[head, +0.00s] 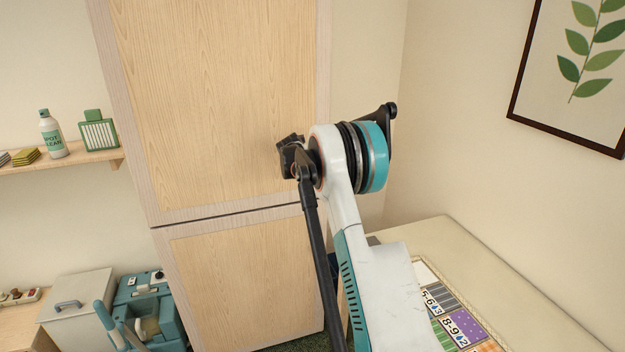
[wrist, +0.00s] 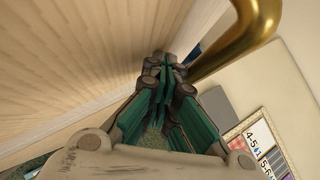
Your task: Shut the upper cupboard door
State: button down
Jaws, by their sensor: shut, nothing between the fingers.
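The upper cupboard door (head: 215,90) is a tall pale wood panel in the head view, above a thin dark gap. It looks roughly in line with the lower door, but I cannot tell if it is fully shut. Its wood face (wrist: 75,60) fills the left of the wrist view. A brass handle (wrist: 237,42) curves across the upper right there, beside the fingers; my arm seems to hide it in the head view. My gripper (head: 284,150) is shut and empty, close to the door's right part. In the wrist view its fingertips (wrist: 167,65) are together; contact is unclear.
The lower cupboard door (head: 245,285) is below. A wall shelf (head: 85,160) with a bottle (head: 52,134) is at left, above a teal machine (head: 148,308). A cream-topped surface (head: 480,255) with a patterned chart (head: 450,315) lies at right, near my arm.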

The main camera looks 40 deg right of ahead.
jog(key=shift+w+d+r, duration=0.1)
jog(key=shift+w+r, duration=0.25)
jog(key=shift+w, duration=0.05)
jog(key=shift+r, duration=0.1)
jog(key=v, duration=1.1)
jog(key=shift+s+a, duration=0.35)
jog(key=shift+a, duration=0.05)
